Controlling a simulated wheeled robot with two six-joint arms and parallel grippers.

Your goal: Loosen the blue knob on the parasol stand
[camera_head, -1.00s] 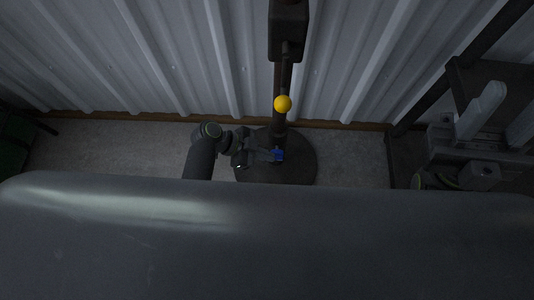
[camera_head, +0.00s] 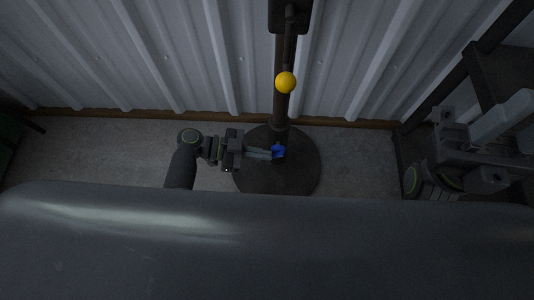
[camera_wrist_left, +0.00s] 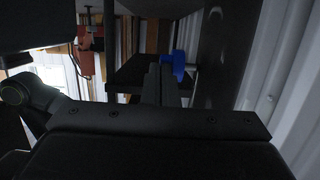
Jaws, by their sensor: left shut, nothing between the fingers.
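The blue knob (camera_head: 278,151) sits low on the dark pole (camera_head: 281,105) of the parasol stand, above its round dark base (camera_head: 290,178). A yellow ball (camera_head: 285,82) is higher on the stand. My left gripper (camera_head: 270,154) comes in from the left, its shut fingertips right beside the knob. In the left wrist view, the closed fingers (camera_wrist_left: 162,72) point forward, and the blue knob (camera_wrist_left: 179,66) shows just right of their tips. Whether they touch it I cannot tell. My right gripper (camera_head: 512,120) is at the far right, its fingers apart and empty, away from the stand.
A corrugated metal wall (camera_head: 180,60) rises behind the stand. A dark frame (camera_head: 472,65) stands at the right, near my right arm. A green object (camera_head: 10,140) is at the left edge. Concrete floor (camera_head: 100,155) left of the stand is clear.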

